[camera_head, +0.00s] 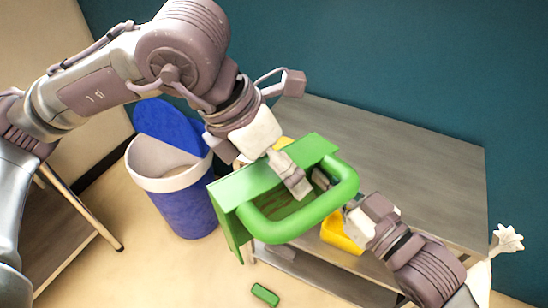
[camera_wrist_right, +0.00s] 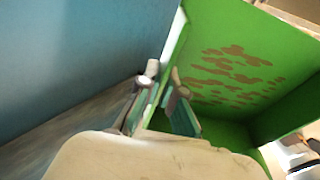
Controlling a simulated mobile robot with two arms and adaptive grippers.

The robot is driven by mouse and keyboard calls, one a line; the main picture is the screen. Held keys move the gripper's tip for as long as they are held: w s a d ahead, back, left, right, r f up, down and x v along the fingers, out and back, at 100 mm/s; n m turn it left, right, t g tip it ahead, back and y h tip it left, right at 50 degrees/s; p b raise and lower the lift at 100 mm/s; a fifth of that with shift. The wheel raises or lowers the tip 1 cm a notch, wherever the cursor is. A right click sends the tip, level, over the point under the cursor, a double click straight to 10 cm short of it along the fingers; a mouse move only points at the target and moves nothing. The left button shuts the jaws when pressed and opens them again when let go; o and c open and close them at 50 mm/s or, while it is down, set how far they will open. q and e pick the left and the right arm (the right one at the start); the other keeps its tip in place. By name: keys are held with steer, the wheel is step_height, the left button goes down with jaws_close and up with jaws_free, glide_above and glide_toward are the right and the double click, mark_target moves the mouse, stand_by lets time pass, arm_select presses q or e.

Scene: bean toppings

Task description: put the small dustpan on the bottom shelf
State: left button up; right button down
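The green dustpan (camera_head: 305,222), with a thick rounded loop and brown patches on its inner face, is held up tilted in front of the shelf unit. It also fills the right of the right wrist view (camera_wrist_right: 235,70). My right gripper (camera_head: 322,181) comes from the lower right; in its wrist view its fingers (camera_wrist_right: 163,95) are close together on either side of the dustpan's thin edge. My left gripper (camera_head: 292,178) reaches down over the dustpan's opening; whether its fingers pinch the dustpan is unclear. The bottom shelf (camera_head: 310,275) is partly hidden behind the dustpan and right arm.
The grey shelf unit's top (camera_head: 420,150) is largely clear. A yellow object (camera_head: 340,236) is partly hidden behind the dustpan. A blue bin (camera_head: 185,210) with an open lid stands left. A small green block (camera_head: 265,294) lies on the floor. A table (camera_head: 65,225) stands far left.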

arm_select(q)
steer(key=c, duration=1.2)
steer(key=shift+c, duration=0.8)
arm_select(e)
steer(key=c, duration=1.7)
jaws_free()
steer(key=shift+c, duration=0.2)
steer(key=o, duration=0.5)
